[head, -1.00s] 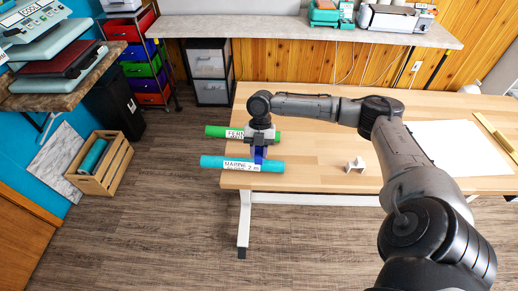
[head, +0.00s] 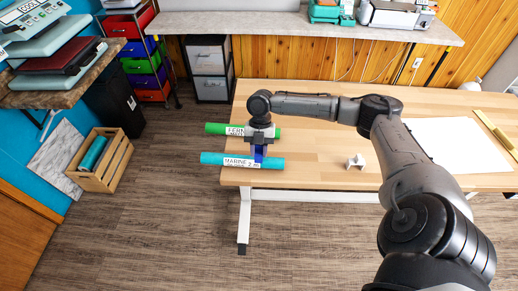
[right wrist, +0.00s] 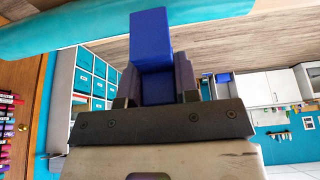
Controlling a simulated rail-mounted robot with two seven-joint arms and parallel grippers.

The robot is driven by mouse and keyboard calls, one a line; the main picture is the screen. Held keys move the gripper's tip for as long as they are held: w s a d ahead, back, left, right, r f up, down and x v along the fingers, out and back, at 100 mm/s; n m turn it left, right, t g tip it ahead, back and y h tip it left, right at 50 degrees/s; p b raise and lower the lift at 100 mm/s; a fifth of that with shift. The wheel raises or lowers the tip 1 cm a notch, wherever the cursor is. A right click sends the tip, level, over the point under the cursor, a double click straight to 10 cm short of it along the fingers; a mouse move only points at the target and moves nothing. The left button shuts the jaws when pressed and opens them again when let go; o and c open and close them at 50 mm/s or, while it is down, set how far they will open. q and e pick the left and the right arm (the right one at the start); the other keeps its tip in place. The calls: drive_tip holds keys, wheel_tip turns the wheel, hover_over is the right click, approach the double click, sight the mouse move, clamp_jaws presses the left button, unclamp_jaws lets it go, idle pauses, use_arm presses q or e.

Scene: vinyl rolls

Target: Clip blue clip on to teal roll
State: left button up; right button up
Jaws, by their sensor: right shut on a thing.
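The teal roll (head: 215,159) with a white label lies along the front left edge of the wooden table, its left end overhanging. It also crosses the top of the right wrist view (right wrist: 60,32). My right gripper (head: 260,146) is shut on the blue clip (head: 259,156), which also shows between the fingers in the right wrist view (right wrist: 151,40). In the head view the clip overlaps the roll's upper side near its right part. In the wrist view the clip's tip is close to the roll; I cannot tell whether it is seated around it. My left gripper is not in view.
A green roll (head: 213,129) lies behind the teal roll, partly covered by my gripper. A white clip-like piece (head: 356,162) stands on the table (head: 310,170) to the right. A white sheet (head: 450,145) lies farther right. A wooden crate (head: 124,157) stands on the floor.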

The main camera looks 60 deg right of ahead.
drive_tip(key=shift+f, duration=0.1)
idle(0.3)
drive_tip(key=shift+f, duration=0.3)
drive_tip(key=shift+f+b, duration=0.5)
drive_tip(key=shift+f, duration=0.25)
drive_tip(key=shift+f, duration=0.25)
drive_tip(key=shift+f, duration=0.15)
idle(0.3)
drive_tip(key=o, duration=1)
drive_tip(key=shift+f, duration=0.1)
drive_tip(key=shift+c, duration=0.2)
